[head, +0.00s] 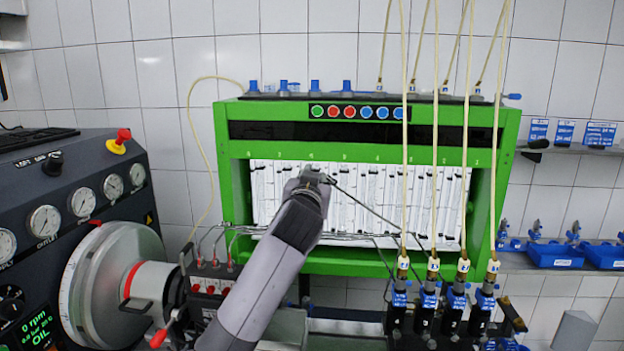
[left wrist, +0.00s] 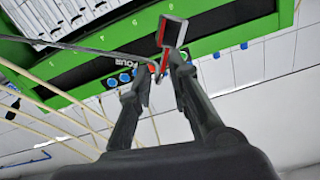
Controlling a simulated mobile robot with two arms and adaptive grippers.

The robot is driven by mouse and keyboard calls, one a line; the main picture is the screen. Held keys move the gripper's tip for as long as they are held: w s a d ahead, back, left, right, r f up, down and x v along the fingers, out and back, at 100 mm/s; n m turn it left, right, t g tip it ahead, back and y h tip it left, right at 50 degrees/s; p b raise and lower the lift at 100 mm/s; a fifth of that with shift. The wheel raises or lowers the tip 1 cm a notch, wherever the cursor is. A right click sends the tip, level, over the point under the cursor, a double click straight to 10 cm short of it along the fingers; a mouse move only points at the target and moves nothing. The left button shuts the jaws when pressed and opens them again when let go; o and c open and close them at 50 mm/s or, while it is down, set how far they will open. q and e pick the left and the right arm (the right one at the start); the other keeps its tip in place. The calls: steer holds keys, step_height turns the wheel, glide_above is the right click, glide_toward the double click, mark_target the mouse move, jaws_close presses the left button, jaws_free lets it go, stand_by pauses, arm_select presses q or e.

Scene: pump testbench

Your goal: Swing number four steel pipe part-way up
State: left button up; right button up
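A thin dark steel pipe (head: 370,213) slants from my left gripper (head: 318,178) down to the right, in front of the white graduated tubes. I take it for number four, but its number cannot be read. The left wrist view also shows this pipe (left wrist: 100,52), its end between the fingertips of my left gripper (left wrist: 158,70). The fingers are a little apart and appear shut on the pipe, though the contact is small and unclear. The other steel pipes (head: 345,238) lie low along the bottom of the tubes. My right gripper is not in view.
The green frame (head: 232,190) surrounds the tubes, with coloured buttons (head: 349,111) above. Pale hoses (head: 436,180) hang down to several injectors (head: 428,300) at right. A pump drive (head: 110,280) and gauge panel (head: 20,190) stand at left. Blue trays (head: 556,255) sit far right.

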arm_select(q)
steer(key=shift+o, duration=1.2)
steer(key=shift+d+f, duration=0.25)
steer(key=shift+f, duration=0.05)
steer(key=shift+r, duration=0.1)
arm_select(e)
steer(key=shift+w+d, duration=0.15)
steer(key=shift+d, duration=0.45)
arm_select(q)
steer(key=s+a, duration=0.2)
steer(key=s, duration=1)
steer(key=shift+a, duration=0.3)
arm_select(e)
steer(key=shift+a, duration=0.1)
